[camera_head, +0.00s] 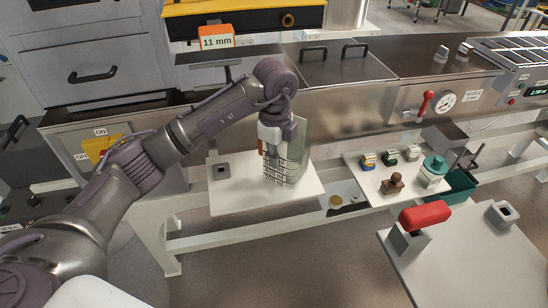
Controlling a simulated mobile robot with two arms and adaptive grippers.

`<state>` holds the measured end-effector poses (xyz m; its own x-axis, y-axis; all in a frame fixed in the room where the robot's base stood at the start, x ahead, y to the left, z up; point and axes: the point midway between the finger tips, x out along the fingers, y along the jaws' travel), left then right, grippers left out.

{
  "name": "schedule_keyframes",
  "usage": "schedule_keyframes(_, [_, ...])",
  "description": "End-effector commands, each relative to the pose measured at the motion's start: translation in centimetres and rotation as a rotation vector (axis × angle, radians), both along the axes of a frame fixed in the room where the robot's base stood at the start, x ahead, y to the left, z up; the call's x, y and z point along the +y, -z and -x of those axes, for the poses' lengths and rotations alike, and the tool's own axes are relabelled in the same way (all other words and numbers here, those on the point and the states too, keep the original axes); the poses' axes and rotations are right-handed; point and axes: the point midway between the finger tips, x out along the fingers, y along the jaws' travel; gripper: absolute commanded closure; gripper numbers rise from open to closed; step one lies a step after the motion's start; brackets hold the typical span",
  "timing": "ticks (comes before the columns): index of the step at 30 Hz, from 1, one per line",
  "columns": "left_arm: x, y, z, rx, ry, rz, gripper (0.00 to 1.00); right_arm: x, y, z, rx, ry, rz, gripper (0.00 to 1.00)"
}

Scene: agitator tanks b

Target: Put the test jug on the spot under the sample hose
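The test jug (298,160) looks like a clear, greenish container with dark graduation marks. It appears upright over the white shelf board (235,197) in the middle of the head view; whether it touches the board is unclear. My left gripper (271,152) comes down from above at the jug's left side and overlaps it in the picture. Its fingertips are small and partly lost against the jug, so I cannot tell whether they grip it. I cannot make out the sample hose or the marked spot. My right gripper is not in view.
A grey square socket (221,171) sits left on the board. A second white board (372,187) to the right carries small jars, a brown stamp-like item (393,184) and a teal-lidded pot (433,170). A red-topped block (424,214) stands on the near-right table (465,265).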

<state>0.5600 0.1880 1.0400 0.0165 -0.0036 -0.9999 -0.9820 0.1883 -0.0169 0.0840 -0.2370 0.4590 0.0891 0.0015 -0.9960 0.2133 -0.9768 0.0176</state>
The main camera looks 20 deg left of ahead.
Motion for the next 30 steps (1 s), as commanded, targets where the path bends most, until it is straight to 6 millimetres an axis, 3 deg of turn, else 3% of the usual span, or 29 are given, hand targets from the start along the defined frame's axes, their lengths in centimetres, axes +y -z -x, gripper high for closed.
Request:
schedule_keyframes(6, [1.1, -0.2, -1.7, -0.001, -0.002, -0.001, 1.0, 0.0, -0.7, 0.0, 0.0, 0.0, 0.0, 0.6])
schedule_keyframes(13, [1.0, 3.1, -1.5, 0.0, 0.001, 0.001, 1.0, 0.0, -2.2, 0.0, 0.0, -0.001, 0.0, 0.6])
schedule_keyframes(25, [1.0, 3.9, -1.5, -0.002, 0.002, 0.0, 1.0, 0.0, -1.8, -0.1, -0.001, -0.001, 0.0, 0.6])
schedule_keyframes(30, [1.0, 3.8, -1.5, -0.001, 0.001, 0.0, 0.69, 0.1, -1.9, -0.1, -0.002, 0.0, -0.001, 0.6])
